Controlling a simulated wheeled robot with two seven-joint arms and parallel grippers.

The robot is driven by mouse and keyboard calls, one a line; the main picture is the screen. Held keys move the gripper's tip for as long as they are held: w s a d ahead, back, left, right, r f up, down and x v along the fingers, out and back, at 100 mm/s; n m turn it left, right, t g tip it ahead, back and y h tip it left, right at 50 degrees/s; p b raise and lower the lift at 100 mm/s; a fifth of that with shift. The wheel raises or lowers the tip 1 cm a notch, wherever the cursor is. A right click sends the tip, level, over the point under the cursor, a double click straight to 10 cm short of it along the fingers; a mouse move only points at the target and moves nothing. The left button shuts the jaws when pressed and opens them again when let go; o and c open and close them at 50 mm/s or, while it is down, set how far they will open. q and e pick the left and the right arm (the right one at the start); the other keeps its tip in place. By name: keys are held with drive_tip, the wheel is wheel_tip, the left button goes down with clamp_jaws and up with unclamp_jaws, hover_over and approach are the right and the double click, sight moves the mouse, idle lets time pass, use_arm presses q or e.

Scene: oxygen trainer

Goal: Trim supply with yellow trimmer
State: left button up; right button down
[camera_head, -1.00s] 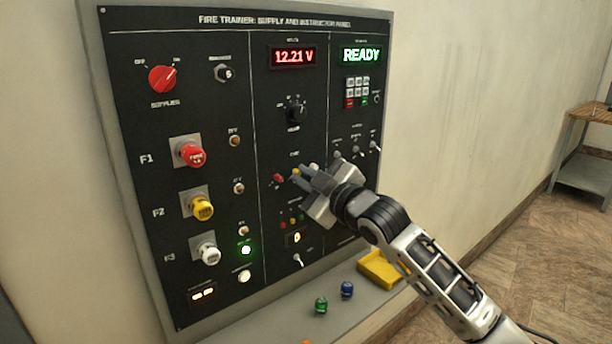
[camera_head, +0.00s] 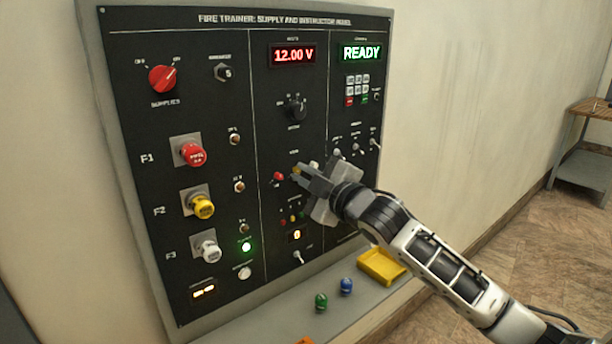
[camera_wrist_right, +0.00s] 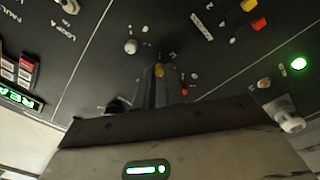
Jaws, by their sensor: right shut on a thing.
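The yellow trimmer (camera_wrist_right: 159,69) is a small knob in the middle column of the black panel (camera_head: 220,120), between a red trimmer (camera_head: 278,176) and a white one, which shows in the right wrist view (camera_wrist_right: 130,46). My right gripper (camera_head: 299,173) is shut on the yellow trimmer, its fingers pointing at the panel and hiding most of the knob in the head view. The red voltage display (camera_head: 293,55) reads 12.00 V. The green display (camera_head: 361,53) reads READY. My left gripper is not in view.
Red, yellow and white fire buttons stick out at the panel's left. Toggle switches (camera_head: 356,147) stand right of the gripper. A shelf below holds a yellow tray (camera_head: 382,266), a green cap (camera_head: 321,301) and a blue cap (camera_head: 346,286).

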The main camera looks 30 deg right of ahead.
drive_tip(key=c, duration=1.5)
unclamp_jaws()
drive_tip(key=shift+s+f, duration=0.1)
drive_tip(key=shift+s, duration=0.25)
use_arm(q)
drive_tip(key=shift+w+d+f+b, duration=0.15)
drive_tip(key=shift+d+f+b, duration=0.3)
drive_tip(key=shift+b, duration=1.1)
use_arm(e)
drive_tip(key=shift+s+d+f, duration=0.1)
drive_tip(key=shift+s+d, duration=0.05)
drive_tip(key=shift+s, duration=2.4)
drive_tip(key=shift+s+d+r, duration=0.1)
drive_tip(key=shift+s+d, duration=0.1)
drive_tip(key=shift+s, duration=2.35)
drive_tip(key=shift+s+d+f, duration=0.1)
drive_tip(key=shift+s+d, duration=0.05)
drive_tip(key=shift+s, duration=2.4)
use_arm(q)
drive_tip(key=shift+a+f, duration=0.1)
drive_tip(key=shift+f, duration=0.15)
